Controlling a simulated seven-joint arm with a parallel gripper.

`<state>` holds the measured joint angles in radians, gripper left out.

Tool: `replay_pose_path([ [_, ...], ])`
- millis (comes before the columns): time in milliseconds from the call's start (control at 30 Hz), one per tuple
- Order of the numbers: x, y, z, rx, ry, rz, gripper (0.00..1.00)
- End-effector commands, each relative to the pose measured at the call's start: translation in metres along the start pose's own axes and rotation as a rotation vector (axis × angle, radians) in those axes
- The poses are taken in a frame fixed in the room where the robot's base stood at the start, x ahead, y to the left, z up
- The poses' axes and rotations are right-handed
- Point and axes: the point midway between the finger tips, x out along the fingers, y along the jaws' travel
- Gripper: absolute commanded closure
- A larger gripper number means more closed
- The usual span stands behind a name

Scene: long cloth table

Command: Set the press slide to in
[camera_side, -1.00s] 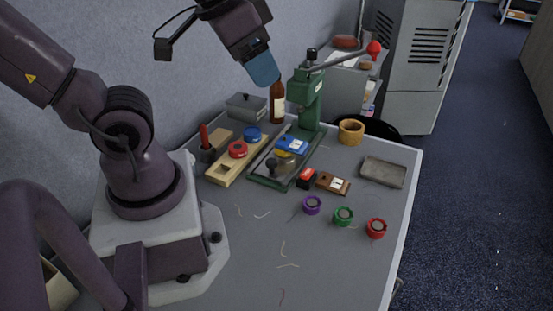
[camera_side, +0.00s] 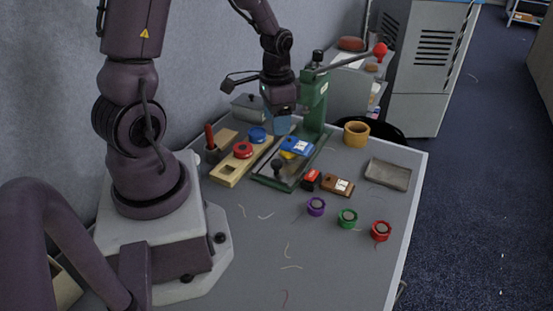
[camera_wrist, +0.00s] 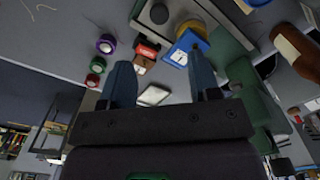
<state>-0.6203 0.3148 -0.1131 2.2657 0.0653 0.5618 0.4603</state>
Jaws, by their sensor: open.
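The green press (camera_side: 313,100) stands at the back of the table, its lever with a red ball raised. Its flat green base (camera_side: 292,182) reaches toward the front. The slide's black knob (camera_side: 278,168) is near the front end of the base; a black knob also shows in the wrist view (camera_wrist: 160,14). A blue block with a white label (camera_side: 297,147) sits on the base over something yellow; it also shows in the wrist view (camera_wrist: 184,48). My gripper (camera_side: 282,126) is open, pointing down, above and behind the block. Its blue fingers (camera_wrist: 160,60) are apart and empty.
A wooden rack (camera_side: 230,172) with red and blue spools lies left of the press. A red-and-black item (camera_side: 311,180) and brown block (camera_side: 338,186) are at its right. Purple, green and red spools lie in front. A yellow cup (camera_side: 356,134) and grey tray (camera_side: 388,174) are right.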

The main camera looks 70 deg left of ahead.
Motion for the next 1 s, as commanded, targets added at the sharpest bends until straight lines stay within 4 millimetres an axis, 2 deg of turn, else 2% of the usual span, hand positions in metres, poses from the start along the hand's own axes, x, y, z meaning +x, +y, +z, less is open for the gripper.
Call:
replay_pose_path([
  [300,0.064,0.002,0.002,0.001,-0.008,0.005,0.44],
  [500,0.098,0.002,0.002,-0.002,-0.006,0.003,0.44],
  [700,0.115,0.001,0.001,-0.003,-0.003,0.001,0.44],
  [1000,0.118,0.001,0.001,-0.003,-0.001,0.0,0.44],
])
